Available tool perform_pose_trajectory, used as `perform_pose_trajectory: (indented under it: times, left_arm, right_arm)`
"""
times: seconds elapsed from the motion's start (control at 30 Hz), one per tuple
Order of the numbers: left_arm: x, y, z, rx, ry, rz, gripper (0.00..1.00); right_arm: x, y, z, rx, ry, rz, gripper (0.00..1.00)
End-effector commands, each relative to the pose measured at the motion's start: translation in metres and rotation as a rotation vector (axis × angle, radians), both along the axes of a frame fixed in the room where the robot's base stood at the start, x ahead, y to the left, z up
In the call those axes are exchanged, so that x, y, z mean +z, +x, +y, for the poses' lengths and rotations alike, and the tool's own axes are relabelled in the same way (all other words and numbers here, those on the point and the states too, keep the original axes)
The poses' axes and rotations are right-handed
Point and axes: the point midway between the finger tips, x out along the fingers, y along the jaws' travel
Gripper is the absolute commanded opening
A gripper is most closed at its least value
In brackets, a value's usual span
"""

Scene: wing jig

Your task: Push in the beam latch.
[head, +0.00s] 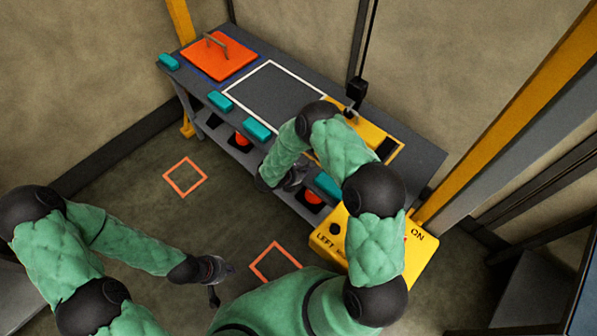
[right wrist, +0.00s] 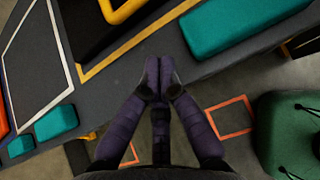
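My right gripper (head: 290,181) is over the front edge of the grey workbench (head: 420,158), partly hidden by my own arm in the head view. In the right wrist view its two fingers (right wrist: 157,65) are together at the tips, with nothing seen between them. My left gripper (head: 218,283) hangs low over the floor, away from the bench; its finger opening is too small to tell. A black block (head: 356,90) sits at the foot of the dark upright beam (head: 364,40) behind the bench. I cannot tell whether this block is the beam latch.
A yellow-edged panel (head: 378,143) lies on the bench's right part, beside a white-outlined area (head: 270,93). Teal blocks (head: 257,130) line the front edge. An orange plate (head: 217,58) with a handle lies left. A yellow lettered box (head: 420,255) stands front right.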

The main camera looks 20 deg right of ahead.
Motion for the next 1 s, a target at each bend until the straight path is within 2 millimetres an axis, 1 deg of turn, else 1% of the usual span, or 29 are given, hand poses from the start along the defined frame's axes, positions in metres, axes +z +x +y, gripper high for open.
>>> perform_pose_trajectory:
  times: [0.03,0.2,0.3,0.47,0.83,0.93,1.0]
  left_arm:
    - [-0.001,0.000,0.000,0.000,0.000,0.000,0.00]
    - [0.001,0.000,0.000,0.000,0.000,0.000,0.00]
    - [0.002,0.000,0.000,0.000,0.000,0.000,0.00]
    - [0.002,0.000,0.000,0.000,0.000,0.000,0.00]
    - [0.000,0.000,0.000,0.000,0.000,0.000,0.00]
    - [-0.008,0.000,0.000,0.000,0.000,0.000,0.00]
    - [-0.016,0.000,0.000,0.000,0.000,0.000,0.00]
  right_arm:
    - [-0.008,0.001,-0.007,-0.002,-0.001,0.002,0.00]
    - [-0.002,0.010,-0.030,-0.003,0.001,-0.002,0.00]
    - [-0.001,0.013,-0.037,-0.001,0.001,0.000,0.00]
    - [0.000,0.015,-0.043,0.000,0.000,0.000,0.00]
    - [0.000,0.017,-0.046,-0.001,0.001,-0.001,0.00]
    - [-0.002,0.022,-0.057,-0.003,0.001,-0.004,0.00]
    - [-0.003,0.026,-0.069,-0.005,0.002,-0.004,0.00]
